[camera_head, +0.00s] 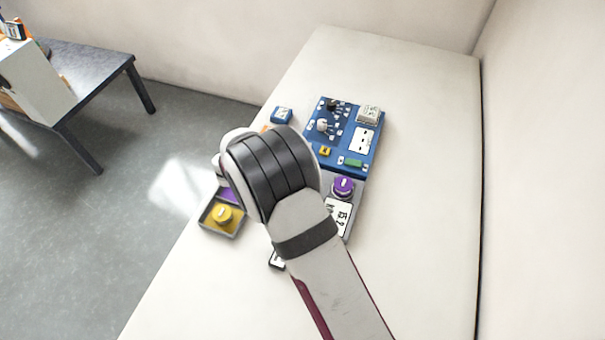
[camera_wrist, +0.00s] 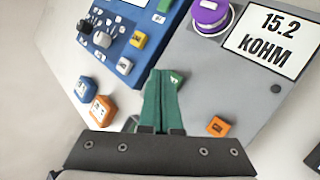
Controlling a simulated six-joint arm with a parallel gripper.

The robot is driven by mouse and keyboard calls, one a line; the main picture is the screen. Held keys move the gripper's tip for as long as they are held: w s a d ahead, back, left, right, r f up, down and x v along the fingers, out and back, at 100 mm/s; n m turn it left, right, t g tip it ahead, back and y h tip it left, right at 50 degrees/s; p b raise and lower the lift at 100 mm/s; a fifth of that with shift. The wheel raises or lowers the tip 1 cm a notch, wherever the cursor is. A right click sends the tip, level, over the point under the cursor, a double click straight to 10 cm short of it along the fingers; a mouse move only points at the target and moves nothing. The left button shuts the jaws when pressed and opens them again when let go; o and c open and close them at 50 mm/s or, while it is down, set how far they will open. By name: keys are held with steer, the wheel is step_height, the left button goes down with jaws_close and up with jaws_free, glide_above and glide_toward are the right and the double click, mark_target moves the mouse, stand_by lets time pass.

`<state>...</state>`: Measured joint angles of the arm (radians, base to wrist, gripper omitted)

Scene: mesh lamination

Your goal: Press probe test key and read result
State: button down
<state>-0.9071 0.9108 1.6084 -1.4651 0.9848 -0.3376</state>
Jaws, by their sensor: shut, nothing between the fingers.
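The grey probe unit (camera_wrist: 225,72) carries a purple knob (camera_wrist: 210,14) and a white display (camera_wrist: 268,38) reading "15.2 KOHM". A small green key (camera_wrist: 177,79) and an orange key (camera_wrist: 219,126) are on its face. My gripper (camera_wrist: 161,72) is shut, its green fingers together and empty. Its tips are right beside the green key and partly hide it; I cannot tell if they touch it. In the head view the purple knob (camera_head: 343,186) and part of the display (camera_head: 338,216) show, while my arm hides the fingers and keys.
A blue board (camera_head: 336,152) with knobs and sockets adjoins the unit. A blue block (camera_wrist: 82,90) and an orange block (camera_wrist: 102,110) lie left of my fingers. A tray (camera_head: 205,227) with a yellow knobbed piece (camera_head: 222,214) sits at the table's left edge. The table's right side is clear.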

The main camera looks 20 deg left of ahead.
steer(key=shift+r, duration=2.5)
